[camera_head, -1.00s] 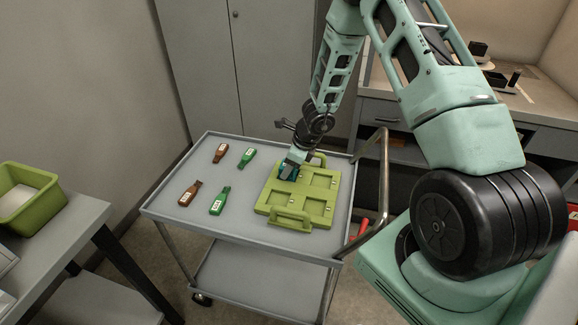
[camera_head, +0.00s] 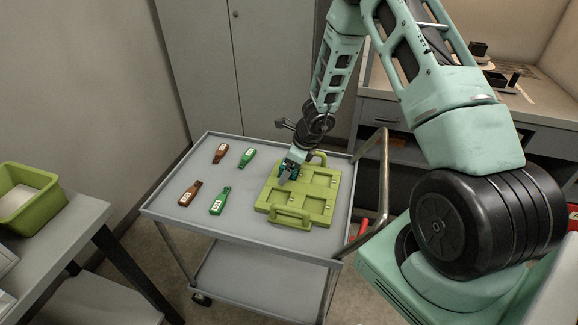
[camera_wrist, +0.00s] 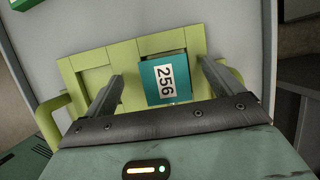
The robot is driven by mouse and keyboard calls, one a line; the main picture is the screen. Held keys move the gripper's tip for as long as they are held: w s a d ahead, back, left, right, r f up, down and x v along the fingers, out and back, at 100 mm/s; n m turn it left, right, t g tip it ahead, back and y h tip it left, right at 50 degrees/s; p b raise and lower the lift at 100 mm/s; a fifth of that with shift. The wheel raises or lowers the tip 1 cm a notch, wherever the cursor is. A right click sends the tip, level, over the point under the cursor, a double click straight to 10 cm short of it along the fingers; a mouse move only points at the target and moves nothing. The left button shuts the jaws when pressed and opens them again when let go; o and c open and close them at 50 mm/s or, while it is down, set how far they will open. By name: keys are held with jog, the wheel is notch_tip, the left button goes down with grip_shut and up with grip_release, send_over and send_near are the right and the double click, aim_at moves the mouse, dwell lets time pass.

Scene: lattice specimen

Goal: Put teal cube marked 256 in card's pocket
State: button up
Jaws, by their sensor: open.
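The teal cube marked 256 (camera_wrist: 164,80) is between the spread fingers of my gripper (camera_wrist: 165,84) in the wrist view, with a gap on each side. Its white label faces up. It stands at one pocket of the yellow-green card (camera_wrist: 125,53); I cannot tell how deep it sits. In the head view the card (camera_head: 303,197) lies on the cart with a handle at each end. My open gripper (camera_head: 288,175) is low over its far-left pocket and partly hides the cube. The other pockets in the head view look empty.
Brown bottle-shaped pieces (camera_head: 190,194) and green ones (camera_head: 220,201) with white labels lie on the left of the grey cart top (camera_head: 165,203). A curved metal cart handle (camera_head: 384,175) rises at right. A green bin (camera_head: 35,210) stands on the left table.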

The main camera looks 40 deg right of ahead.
jog(key=shift+p+v, duration=1.45)
jog(key=shift+v, duration=1.1)
jog(key=p+v, duration=0.4)
jog(key=v, duration=1.3)
jog(key=shift+s, duration=0.15)
jog(key=shift+a+r, duration=0.1)
jog(key=shift+r, duration=0.05)
